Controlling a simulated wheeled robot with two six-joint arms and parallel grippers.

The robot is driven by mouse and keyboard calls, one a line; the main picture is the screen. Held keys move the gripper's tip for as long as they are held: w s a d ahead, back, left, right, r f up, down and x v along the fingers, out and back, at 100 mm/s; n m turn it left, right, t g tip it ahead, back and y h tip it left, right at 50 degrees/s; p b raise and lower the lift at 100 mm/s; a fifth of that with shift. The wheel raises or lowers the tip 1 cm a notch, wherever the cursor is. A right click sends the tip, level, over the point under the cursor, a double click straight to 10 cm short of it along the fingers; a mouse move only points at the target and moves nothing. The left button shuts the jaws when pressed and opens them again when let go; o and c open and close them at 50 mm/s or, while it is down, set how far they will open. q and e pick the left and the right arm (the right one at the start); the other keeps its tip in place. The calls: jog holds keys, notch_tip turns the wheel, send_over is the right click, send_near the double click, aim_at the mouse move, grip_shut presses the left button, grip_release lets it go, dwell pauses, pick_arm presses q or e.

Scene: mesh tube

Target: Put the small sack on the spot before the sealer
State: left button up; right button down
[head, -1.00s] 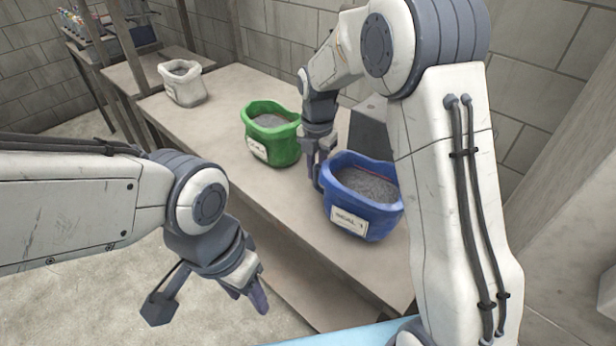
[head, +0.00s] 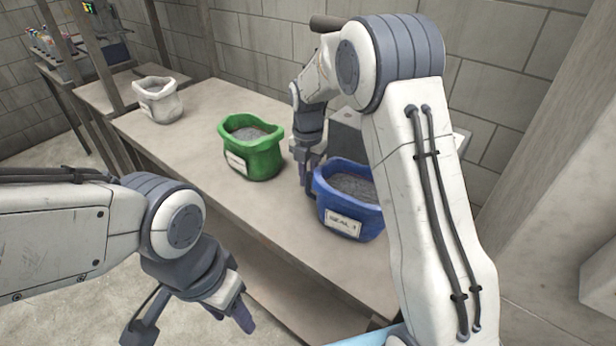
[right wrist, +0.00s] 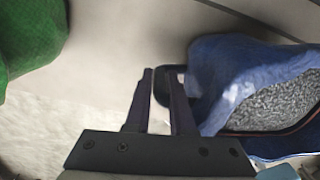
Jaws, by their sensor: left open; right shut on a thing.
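A blue sack (head: 348,205) with a pale label and grey grains inside stands upright on the long table near its right end. My right gripper (head: 304,180) is at its left rim, pointing down, shut on it; the right wrist view shows the fingers (right wrist: 160,95) beside the blue sack (right wrist: 225,75), with a dark tab at them. A green sack (head: 255,165) stands to the left, and a white sack (head: 158,105) farther back. My left gripper (head: 236,308) is open and empty, before the table's front edge. A grey box, perhaps the sealer (head: 343,135), is partly hidden behind my right arm.
The long table (head: 190,105) has free room between the white and green sacks and in front of them. A rack with small coloured items (head: 50,40) stands far left. A block wall runs behind the table. My right arm hides the table's right end.

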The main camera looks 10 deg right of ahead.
jog(key=c, duration=0.7)
grip_release()
jog(key=shift+f, duration=0.1)
